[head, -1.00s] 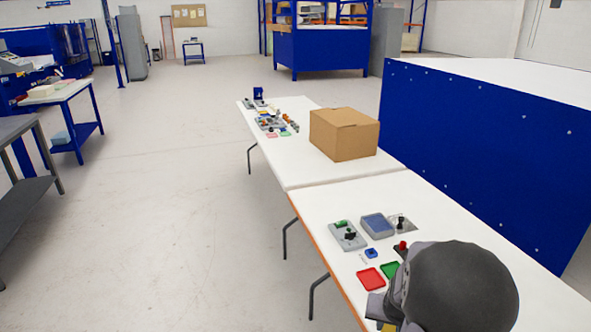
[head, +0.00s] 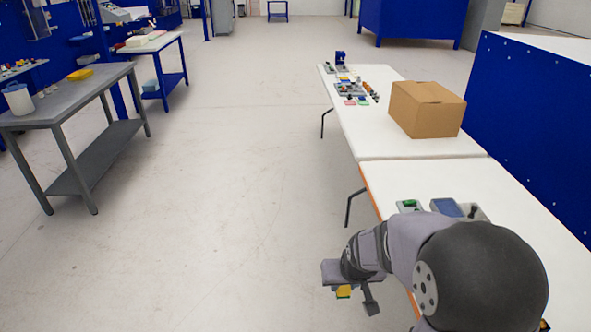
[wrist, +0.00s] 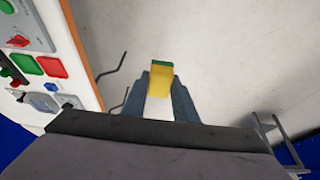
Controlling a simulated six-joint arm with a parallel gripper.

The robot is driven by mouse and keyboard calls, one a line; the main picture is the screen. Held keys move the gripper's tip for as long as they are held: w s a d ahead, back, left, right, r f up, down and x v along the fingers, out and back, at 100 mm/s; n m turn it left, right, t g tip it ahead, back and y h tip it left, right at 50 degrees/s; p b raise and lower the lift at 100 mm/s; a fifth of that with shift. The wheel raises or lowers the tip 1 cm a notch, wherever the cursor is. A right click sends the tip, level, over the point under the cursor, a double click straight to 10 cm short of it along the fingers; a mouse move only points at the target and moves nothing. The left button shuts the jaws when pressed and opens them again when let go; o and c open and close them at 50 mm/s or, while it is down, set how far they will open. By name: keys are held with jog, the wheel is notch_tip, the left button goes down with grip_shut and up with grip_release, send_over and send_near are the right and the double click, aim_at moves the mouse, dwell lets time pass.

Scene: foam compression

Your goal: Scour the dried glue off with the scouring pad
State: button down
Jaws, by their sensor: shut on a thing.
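The scouring pad (wrist: 160,78), yellow with a green strip at its far edge, is between the fingers of my gripper (wrist: 160,88) in the wrist view. My gripper is shut on it. In the head view, the yellow of the pad (head: 344,292) shows just below my gripper, left of the white table's edge and over the open floor. Part of the pad is hidden by the fingers. I cannot make out the dried glue in either view.
The white table (head: 425,185) is at right, with a cardboard box (head: 427,109) and small devices. A grey workbench (head: 70,90) at left holds a jug (head: 19,99) and a yellow item (head: 80,75). The floor between them is clear.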

jog(key=shift+d, duration=0.1)
jog(key=w+d+r+m+h+p, duration=0.1)
jog(key=w+d+m+p, duration=0.1)
jog(key=d, duration=1.1)
jog(key=w+d+r+m+h+p, duration=0.1)
jog(key=w+d+m+p, duration=0.15)
jog(key=d, duration=1.15)
jog(key=s+d+m+p, duration=0.1)
jog(key=s+d, duration=0.3)
jog(key=d, duration=0.4)
jog(key=s+d+m+p, duration=0.1)
jog(key=s+d+m, duration=0.1)
jog(key=s+d, duration=0.3)
jog(key=s+d+m+g+h+p, duration=0.1)
jog(key=s+d, duration=0.4)
jog(key=d, duration=0.7)
jog(key=shift+s+d+f+p, duration=0.2)
jog(key=shift+s+f+p, duration=0.05)
jog(key=shift+f+p, duration=0.1)
jog(key=shift+f+m, duration=0.1)
jog(key=shift+m, duration=0.15)
jog(key=shift+f+b, duration=1.65)
jog(key=shift+f, duration=1.15)
jog(key=shift+f+b, duration=0.85)
jog(key=shift+f, duration=0.2)
